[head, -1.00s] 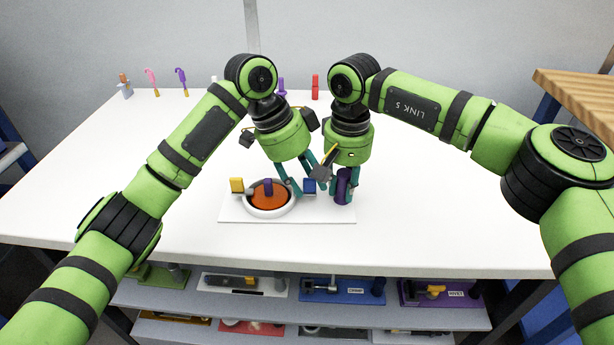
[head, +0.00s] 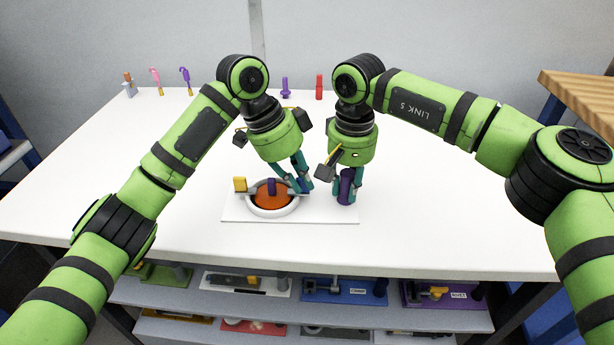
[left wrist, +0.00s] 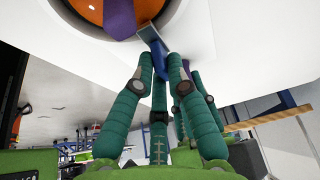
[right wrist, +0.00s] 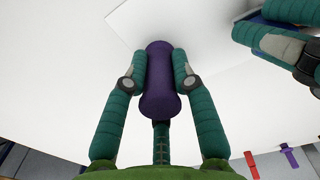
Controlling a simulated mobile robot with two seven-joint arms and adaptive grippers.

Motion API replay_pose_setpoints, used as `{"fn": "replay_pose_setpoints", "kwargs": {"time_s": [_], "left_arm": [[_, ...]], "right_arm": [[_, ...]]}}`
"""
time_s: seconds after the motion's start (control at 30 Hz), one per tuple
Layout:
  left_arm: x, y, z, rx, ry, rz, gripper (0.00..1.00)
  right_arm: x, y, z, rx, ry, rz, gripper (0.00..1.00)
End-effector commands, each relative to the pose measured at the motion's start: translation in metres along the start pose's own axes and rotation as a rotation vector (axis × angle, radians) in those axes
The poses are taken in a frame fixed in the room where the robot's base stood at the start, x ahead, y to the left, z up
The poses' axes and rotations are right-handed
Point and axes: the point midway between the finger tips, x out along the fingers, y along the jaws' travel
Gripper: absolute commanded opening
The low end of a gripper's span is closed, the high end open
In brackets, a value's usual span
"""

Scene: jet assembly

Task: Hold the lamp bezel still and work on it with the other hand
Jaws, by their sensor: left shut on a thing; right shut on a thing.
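The lamp bezel is a white ring (head: 272,212) with an orange disc (head: 264,201) inside. It lies on a white board (head: 318,214). A dark bar with a purple knob (head: 271,187) crosses it, with a yellow end (head: 239,184) at left. My left gripper (head: 303,187) is shut on the blue end at right, which the fingers mostly hide; the blue end shows in the left wrist view (left wrist: 150,36). My right gripper (head: 346,192) is shut on an upright purple handle (right wrist: 160,85) over the board's right part. I cannot tell whether its lower end touches the board.
The two grippers are close together. Several small tools, including a purple one (head: 285,88) and a red one (head: 319,88), stand along the table's back edge. Shelves with trays (head: 345,290) are below the front edge. The table is clear on both sides.

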Motion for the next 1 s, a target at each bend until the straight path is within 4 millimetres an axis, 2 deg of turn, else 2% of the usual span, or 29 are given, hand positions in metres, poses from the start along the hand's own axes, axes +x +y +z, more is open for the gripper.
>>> {"fn": "replay_pose_setpoints", "kwargs": {"time_s": [0.1,0.13,0.17,0.2,0.5,0.63,0.77,1.0], "left_arm": [[0.0,0.001,-0.001,0.003,0.0,0.002,0.0],[0.0,0.001,-0.001,0.003,0.001,0.002,0.27],[0.0,0.001,-0.001,0.003,0.001,0.002,0.39],[0.0,0.001,-0.001,0.003,0.001,0.002,0.41],[0.0,0.0,-0.001,0.002,0.001,0.001,0.41],[-0.01,0.0,-0.001,0.001,0.001,-0.002,0.41],[-0.034,0.0,-0.001,0.002,0.002,-0.004,0.41],[-0.086,0.001,-0.001,0.001,0.001,-0.005,0.41]], "right_arm": [[0.004,0.002,0.0,0.004,-0.002,0.006,0.0],[0.004,0.002,0.0,0.004,-0.002,0.006,0.0],[0.004,0.002,0.0,0.004,-0.002,0.006,0.0],[0.004,0.002,0.0,0.004,-0.002,0.006,0.0],[0.004,0.002,0.0,0.004,-0.002,0.006,0.0],[0.004,0.002,0.0,0.004,-0.002,0.006,0.0],[0.004,0.002,0.0,0.003,-0.002,0.006,0.0],[0.004,0.002,0.0,0.003,-0.003,0.006,0.0]]}}
